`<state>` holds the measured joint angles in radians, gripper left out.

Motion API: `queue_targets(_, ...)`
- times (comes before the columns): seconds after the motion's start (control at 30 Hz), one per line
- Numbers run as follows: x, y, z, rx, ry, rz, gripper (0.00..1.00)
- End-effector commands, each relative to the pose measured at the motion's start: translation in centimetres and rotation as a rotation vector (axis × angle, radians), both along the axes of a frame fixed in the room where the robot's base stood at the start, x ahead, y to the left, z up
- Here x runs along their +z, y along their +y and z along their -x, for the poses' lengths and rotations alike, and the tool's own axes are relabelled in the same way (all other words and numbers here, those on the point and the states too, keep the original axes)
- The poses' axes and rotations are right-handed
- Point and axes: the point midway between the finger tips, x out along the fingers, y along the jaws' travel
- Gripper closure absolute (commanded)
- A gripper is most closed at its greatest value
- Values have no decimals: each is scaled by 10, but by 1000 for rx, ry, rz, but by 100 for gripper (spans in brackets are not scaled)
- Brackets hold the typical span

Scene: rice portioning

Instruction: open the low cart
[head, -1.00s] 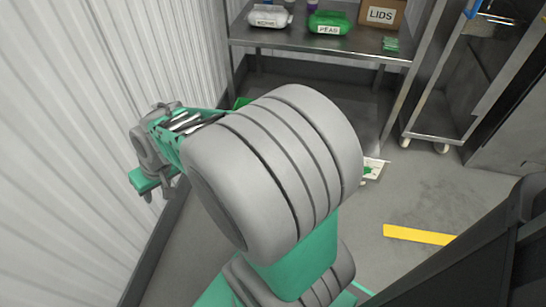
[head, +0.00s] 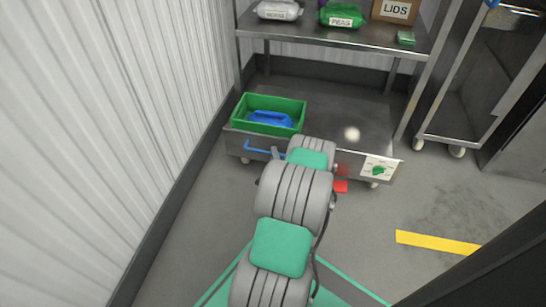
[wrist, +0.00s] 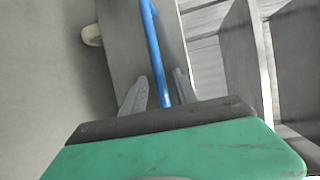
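The low cart (head: 350,168) is a grey steel box on casters under the steel table. A blue bar handle (head: 258,150) runs along the left part of its front, and a label with a green picture (head: 379,168) is at the right. In the head view my arm hides my gripper and part of the cart's front. In the wrist view my gripper (wrist: 160,85) is open, with one finger on each side of the blue handle (wrist: 152,35). Small gaps show between fingers and bar.
A green crate (head: 252,124) with a blue object (head: 270,119) inside stands on the cart's left end. The table (head: 330,40) above holds bags and a LIDS box (head: 395,10). A wall is close on the left. Floor is clear at right, around a yellow stripe (head: 437,242).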

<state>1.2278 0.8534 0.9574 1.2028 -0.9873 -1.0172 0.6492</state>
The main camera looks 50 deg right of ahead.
Motion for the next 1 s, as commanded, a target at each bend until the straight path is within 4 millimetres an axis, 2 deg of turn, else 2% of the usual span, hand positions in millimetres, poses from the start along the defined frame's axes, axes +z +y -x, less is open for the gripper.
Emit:
queue_targets(0.13, -5, -11, -12, 1, 1, 0, 64)
queue_targets(0.4, -4, -13, -14, 1, 2, -1, 64)
queue_targets(0.83, -4, -13, -15, 1, 3, 0, 99)
queue_targets(1.0, -4, -13, -15, 2, 2, 0, 100)
